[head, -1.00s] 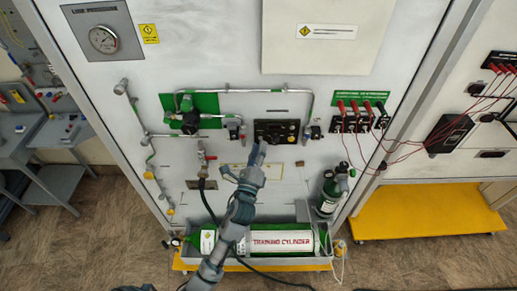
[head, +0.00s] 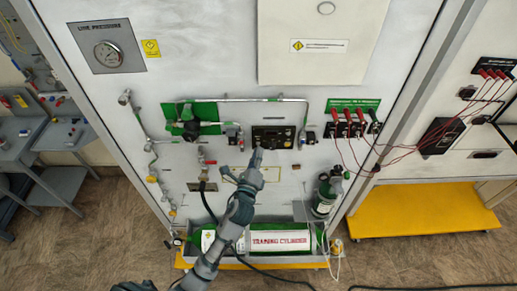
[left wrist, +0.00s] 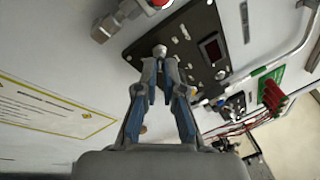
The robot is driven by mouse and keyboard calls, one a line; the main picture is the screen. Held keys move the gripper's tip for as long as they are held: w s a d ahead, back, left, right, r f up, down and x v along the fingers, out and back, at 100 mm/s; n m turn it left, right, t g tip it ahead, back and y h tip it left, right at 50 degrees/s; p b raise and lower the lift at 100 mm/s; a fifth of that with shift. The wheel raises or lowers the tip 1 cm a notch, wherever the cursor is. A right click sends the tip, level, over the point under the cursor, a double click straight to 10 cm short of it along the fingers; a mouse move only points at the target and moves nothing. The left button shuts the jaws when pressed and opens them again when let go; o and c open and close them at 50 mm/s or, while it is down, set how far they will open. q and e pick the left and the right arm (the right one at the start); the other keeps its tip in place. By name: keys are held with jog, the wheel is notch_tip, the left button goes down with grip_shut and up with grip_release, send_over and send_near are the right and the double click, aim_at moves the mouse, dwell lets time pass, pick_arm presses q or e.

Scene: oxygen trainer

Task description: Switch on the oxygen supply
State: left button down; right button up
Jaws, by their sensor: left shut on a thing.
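A black control panel (head: 274,138) is mounted on the white wall board, with small switches and a dark red display window in the left wrist view (left wrist: 210,47). My left gripper (head: 257,153) is at the lower left edge of this panel. In the left wrist view, its fingertips (left wrist: 160,60) are closed around a small round silver knob (left wrist: 160,49) at the panel's edge. The fingers hide part of the knob. A green and white training cylinder (head: 280,241) lies in a tray below.
Pipes and a green-backed valve (head: 190,127) are left of the panel. A line pressure gauge (head: 108,54) is at upper left. A small green cylinder (head: 326,192) stands at lower right.

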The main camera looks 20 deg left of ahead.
aim_at(259, 144)
pick_arm(q)
jog(key=shift+a+r+g+p, duration=0.1)
jog(key=shift+r+g+p, duration=0.65)
jog(key=shift+g+p, duration=0.1)
jog(key=g, duration=0.1)
jog(key=r+n+g, duration=0.1)
jog(key=g, duration=0.1)
jog(key=shift+w, duration=0.1)
jog(key=shift+w+a+r+n+g+h, duration=0.1)
jog(key=shift+r+n+g+h, duration=0.1)
jog(key=shift+g, duration=0.6)
jog(key=shift+w+r+n+g+h, duration=0.1)
jog(key=shift+r+n+g, duration=0.1)
jog(key=shift+g, duration=0.55)
pick_arm(e)
jog(key=shift+a+r, duration=0.1)
jog(key=shift+r, duration=1.3)
pick_arm(q)
jog(key=c, duration=1.3)
grip_release()
jog(key=shift+c, duration=0.2)
jog(key=shift+o, duration=0.2)
jog(key=shift+a+f, duration=0.15)
pick_arm(e)
jog(key=shift+w+a, duration=0.1)
